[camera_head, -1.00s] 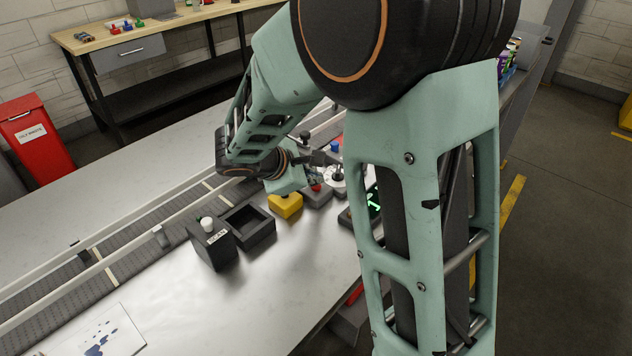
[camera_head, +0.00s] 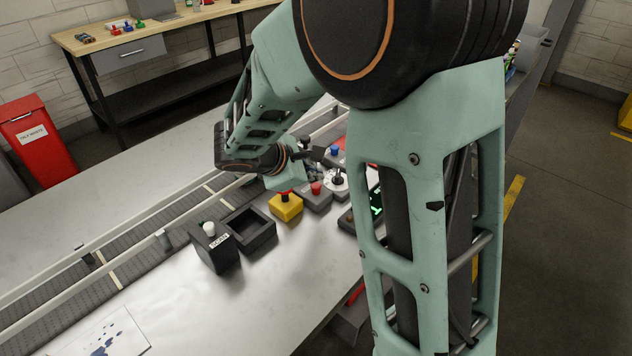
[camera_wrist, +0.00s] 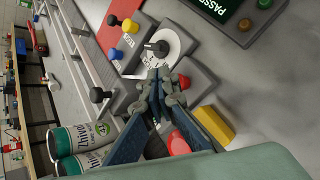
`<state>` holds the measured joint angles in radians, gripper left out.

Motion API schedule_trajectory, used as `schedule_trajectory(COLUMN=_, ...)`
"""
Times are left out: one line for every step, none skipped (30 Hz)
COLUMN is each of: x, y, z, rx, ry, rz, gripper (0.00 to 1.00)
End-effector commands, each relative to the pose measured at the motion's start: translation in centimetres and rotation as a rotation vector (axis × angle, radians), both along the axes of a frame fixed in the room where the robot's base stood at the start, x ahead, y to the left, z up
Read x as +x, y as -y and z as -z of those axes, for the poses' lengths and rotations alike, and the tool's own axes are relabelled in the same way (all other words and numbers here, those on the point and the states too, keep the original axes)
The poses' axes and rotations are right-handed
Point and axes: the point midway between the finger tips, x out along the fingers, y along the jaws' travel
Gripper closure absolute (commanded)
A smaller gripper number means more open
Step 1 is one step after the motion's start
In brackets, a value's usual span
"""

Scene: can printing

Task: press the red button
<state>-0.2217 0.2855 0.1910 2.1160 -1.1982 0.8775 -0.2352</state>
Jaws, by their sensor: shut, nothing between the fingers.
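The red button (camera_head: 316,188) sits on a small grey box in the head view, between the yellow box and the dial; in the wrist view it shows beside my fingertips (camera_wrist: 183,81). A yellow box (camera_head: 287,208) with a red mushroom button (camera_head: 283,194) stands just left of it. That second red button appears in the wrist view below my fingers (camera_wrist: 178,144). My gripper (camera_wrist: 157,88) is shut and empty, its fingertips close to the grey box's button. I cannot tell whether they touch it.
A dial with a black knob (camera_head: 337,179), a blue button (camera_head: 334,150) and a green-lit display (camera_head: 376,204) stand close by. An open dark tray (camera_head: 250,232) and a white-knobbed box (camera_head: 214,250) are at left. Two green-and-white cans (camera_wrist: 82,140) show in the wrist view.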

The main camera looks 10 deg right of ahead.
Motion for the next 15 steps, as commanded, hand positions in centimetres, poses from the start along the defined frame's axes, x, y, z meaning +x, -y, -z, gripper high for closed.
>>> schedule_trajectory(x=0.0, y=0.0, z=0.0, rx=0.0, ry=0.0, rz=0.0, gripper=1.0)
schedule_trajectory(x=0.0, y=0.0, z=0.0, rx=0.0, ry=0.0, rz=0.0, gripper=1.0)
schedule_trajectory(x=0.0, y=0.0, z=0.0, rx=0.0, ry=0.0, rz=0.0, gripper=1.0)
schedule_trajectory(x=0.0, y=0.0, z=0.0, rx=0.0, ry=0.0, rz=0.0, gripper=1.0)
schedule_trajectory(x=0.0, y=0.0, z=0.0, rx=0.0, ry=0.0, rz=0.0, gripper=1.0)
schedule_trajectory(x=0.0, y=0.0, z=0.0, rx=0.0, ry=0.001, rz=0.001, gripper=1.0)
schedule_trajectory(x=0.0, y=0.0, z=0.0, rx=0.0, ry=0.001, rz=0.001, gripper=1.0)
schedule_trajectory(x=0.0, y=0.0, z=-0.1, rx=0.0, ry=0.001, rz=0.001, gripper=1.0)
schedule_trajectory(x=0.0, y=0.0, z=-0.2, rx=0.0, ry=0.001, rz=0.001, gripper=1.0)
schedule_trajectory(x=0.0, y=0.0, z=-0.4, rx=0.0, ry=0.001, rz=0.001, gripper=1.0)
schedule_trajectory(x=0.0, y=0.0, z=-0.6, rx=0.0, ry=0.001, rz=0.0, gripper=1.0)
schedule_trajectory(x=0.0, y=0.0, z=-0.9, rx=0.001, ry=0.002, rz=0.001, gripper=1.0)
schedule_trajectory(x=0.0, y=0.0, z=-1.2, rx=0.001, ry=0.002, rz=0.001, gripper=1.0)
schedule_trajectory(x=0.0, y=0.0, z=-1.5, rx=0.001, ry=0.002, rz=0.001, gripper=1.0)
schedule_trajectory(x=0.0, y=0.0, z=-2.0, rx=0.001, ry=0.002, rz=0.001, gripper=1.0)
